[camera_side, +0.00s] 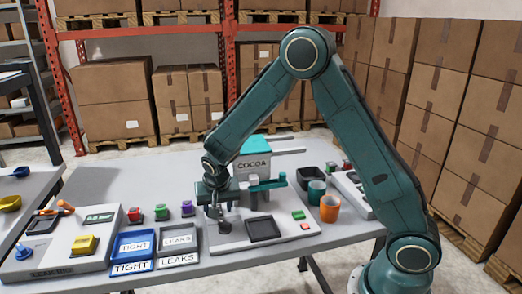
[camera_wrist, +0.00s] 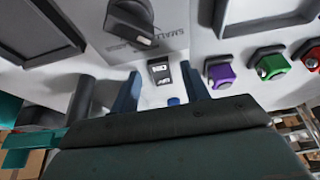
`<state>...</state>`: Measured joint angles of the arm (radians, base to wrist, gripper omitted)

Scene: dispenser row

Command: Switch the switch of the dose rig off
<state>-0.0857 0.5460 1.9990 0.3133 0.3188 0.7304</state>
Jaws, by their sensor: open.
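The dose rig (camera_side: 285,238) is a pale panel with a dark square tray, below a box marked COCOA (camera_side: 255,162). In the wrist view, a small black rocker switch (camera_wrist: 160,72) with white markings sits on the pale panel. Its set position is too small to read surely. My gripper (camera_wrist: 160,90) is open and empty, its two blue fingers on either side of the switch's near end, the switch a little ahead of the tips. The side view shows my gripper (camera_side: 220,212) low over the rig's left part, where it hides the switch.
A black rotary knob (camera_wrist: 132,20) lies just beyond the switch and a blue button (camera_wrist: 174,100) just below it. Purple (camera_wrist: 217,72) and green (camera_wrist: 272,66) blocks stand to the right. Teal (camera_side: 316,191) and orange (camera_side: 330,208) cups stand right of the rig. TIGHT (camera_side: 132,244) and LEAKS (camera_side: 178,241) trays lie left.

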